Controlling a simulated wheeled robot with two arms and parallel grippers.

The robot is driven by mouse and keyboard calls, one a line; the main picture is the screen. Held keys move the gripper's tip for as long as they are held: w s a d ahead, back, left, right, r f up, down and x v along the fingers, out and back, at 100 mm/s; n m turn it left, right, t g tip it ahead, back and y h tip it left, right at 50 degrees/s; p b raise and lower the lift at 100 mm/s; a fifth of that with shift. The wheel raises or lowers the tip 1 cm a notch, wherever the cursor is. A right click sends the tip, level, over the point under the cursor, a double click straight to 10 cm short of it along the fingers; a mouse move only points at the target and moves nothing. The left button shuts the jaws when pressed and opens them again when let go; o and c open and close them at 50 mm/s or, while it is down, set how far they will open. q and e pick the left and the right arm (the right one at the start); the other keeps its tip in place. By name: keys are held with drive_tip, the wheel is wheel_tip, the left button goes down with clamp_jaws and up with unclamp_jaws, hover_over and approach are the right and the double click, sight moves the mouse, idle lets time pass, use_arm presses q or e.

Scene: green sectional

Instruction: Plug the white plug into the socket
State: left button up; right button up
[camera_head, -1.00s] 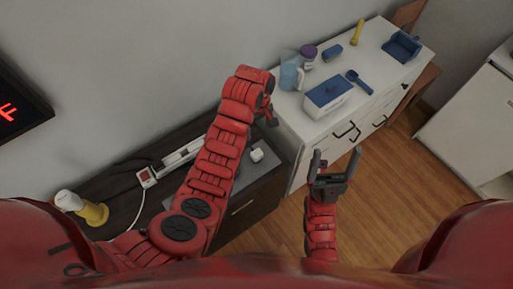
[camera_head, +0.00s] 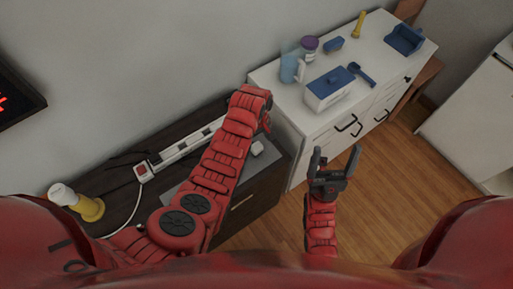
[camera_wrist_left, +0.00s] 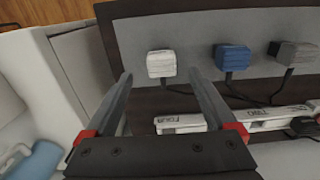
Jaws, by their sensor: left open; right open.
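The white plug (camera_head: 257,148) lies on a grey mat on the dark cabinet. In the left wrist view the white plug (camera_wrist_left: 161,64) shows between and beyond the fingertips of my left gripper (camera_wrist_left: 160,74), which is open and empty. In the head view that gripper is mostly hidden by its wrist. The white power strip (camera_head: 185,147) with the sockets lies along the wall side, partly behind my left arm. My right gripper (camera_head: 335,162) is open and empty above the floor.
A blue plug (camera_wrist_left: 232,57) and a grey plug (camera_wrist_left: 290,52) lie in a row with the white one. A white cabinet (camera_head: 300,120) stands at the right with a blue-lidded box (camera_head: 330,85) and a pitcher (camera_head: 291,68). A yellow-and-white bottle (camera_head: 88,208) stands at the left.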

sight(257, 146)
use_arm(q)
drive_tip(key=shift+a+f+p, duration=0.1)
drive_tip(key=shift+f+p, duration=0.2)
drive_tip(key=shift+p, duration=0.1)
drive_tip(key=shift+w+a+f+p, duration=0.15)
drive_tip(key=shift+f+p, duration=0.25)
drive_tip(key=shift+f, duration=0.45)
drive_tip(key=shift+f+b, duration=0.5)
drive_tip(key=shift+f, duration=0.9)
clamp_jaws()
